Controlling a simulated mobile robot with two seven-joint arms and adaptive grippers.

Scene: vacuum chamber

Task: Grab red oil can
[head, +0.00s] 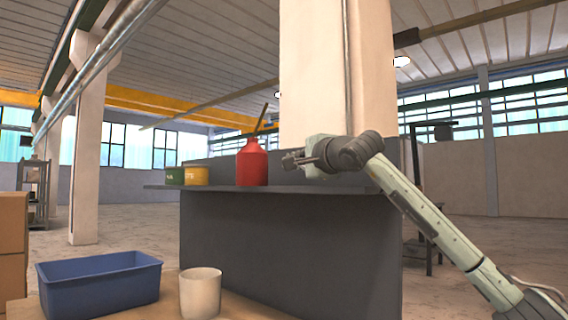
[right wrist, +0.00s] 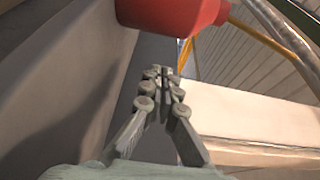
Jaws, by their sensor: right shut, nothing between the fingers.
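The red oil can (head: 252,165) stands upright on a dark grey shelf (head: 215,188), with its thin spout leaning up to the right. In the right wrist view the red can (right wrist: 172,14) shows at the top edge, partly cut off, beyond the fingertips. My right gripper (head: 288,160) is just right of the can in the head view, at about the height of its body. In the right wrist view the gripper (right wrist: 165,72) has its fingertips together with nothing between them. A small gap shows between the fingertips and the can. My left gripper is not in view.
A yellow tin (head: 196,174) and a green tin (head: 175,176) stand left of the can. A large pillar (head: 335,70) rises behind the shelf. Lower in front, a blue bin (head: 98,284) and a white cup (head: 201,292) sit on a wooden surface. Cardboard boxes (head: 12,240) are at far left.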

